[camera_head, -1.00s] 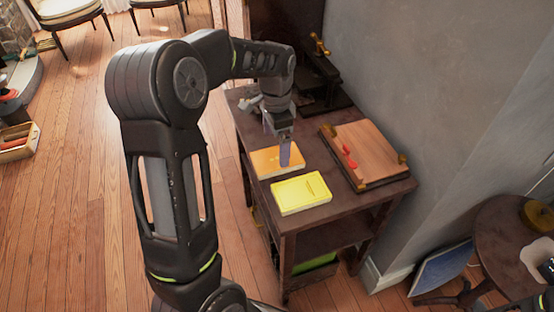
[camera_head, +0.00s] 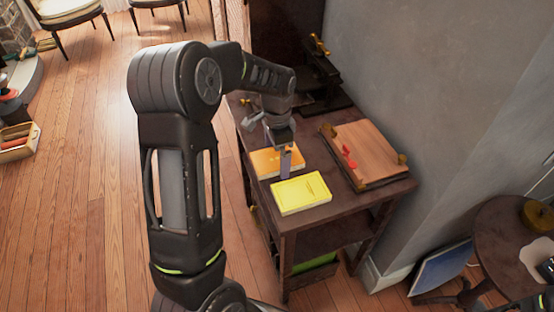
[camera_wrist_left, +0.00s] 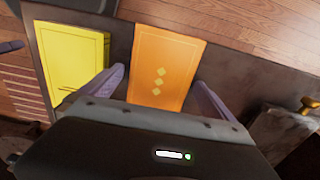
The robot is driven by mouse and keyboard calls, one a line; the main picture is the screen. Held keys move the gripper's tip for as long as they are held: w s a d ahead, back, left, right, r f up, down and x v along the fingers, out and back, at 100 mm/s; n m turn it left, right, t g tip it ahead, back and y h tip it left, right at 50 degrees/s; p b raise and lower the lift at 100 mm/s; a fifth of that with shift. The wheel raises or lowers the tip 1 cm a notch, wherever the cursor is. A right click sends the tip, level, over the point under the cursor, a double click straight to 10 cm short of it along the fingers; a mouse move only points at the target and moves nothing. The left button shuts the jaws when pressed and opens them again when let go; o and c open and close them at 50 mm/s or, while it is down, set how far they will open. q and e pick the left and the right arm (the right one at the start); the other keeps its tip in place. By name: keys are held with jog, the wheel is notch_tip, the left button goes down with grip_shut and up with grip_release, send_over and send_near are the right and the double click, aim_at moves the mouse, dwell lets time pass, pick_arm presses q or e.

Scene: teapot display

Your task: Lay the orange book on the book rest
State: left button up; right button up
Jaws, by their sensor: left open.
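The orange book (camera_head: 268,162) lies flat on the dark wooden table, beside the yellow book. My left gripper (camera_head: 285,168) is over the orange book's right part, pointing down. In the left wrist view, its two fingers are open, one on each side of the orange book (camera_wrist_left: 163,65), with the near end of the book hidden by the gripper body. I cannot tell whether the fingers touch it. The book rest (camera_head: 372,150), a sloped wooden board with brass knobs and red pieces, stands to the right on the same table. My right gripper is not in view.
The yellow book (camera_head: 301,195) lies close beside the orange one; it also shows in the left wrist view (camera_wrist_left: 70,60). A dark stand with brass parts (camera_head: 322,75) is at the table's back. A grey wall (camera_head: 430,100) borders the right side.

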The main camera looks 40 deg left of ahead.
aim_at(277, 157)
pick_arm(q)
jog(key=c, duration=1.6)
jog(key=shift+r, duration=0.15)
notch_tip(277, 157, up, 10)
jog(key=shift+f, duration=0.1)
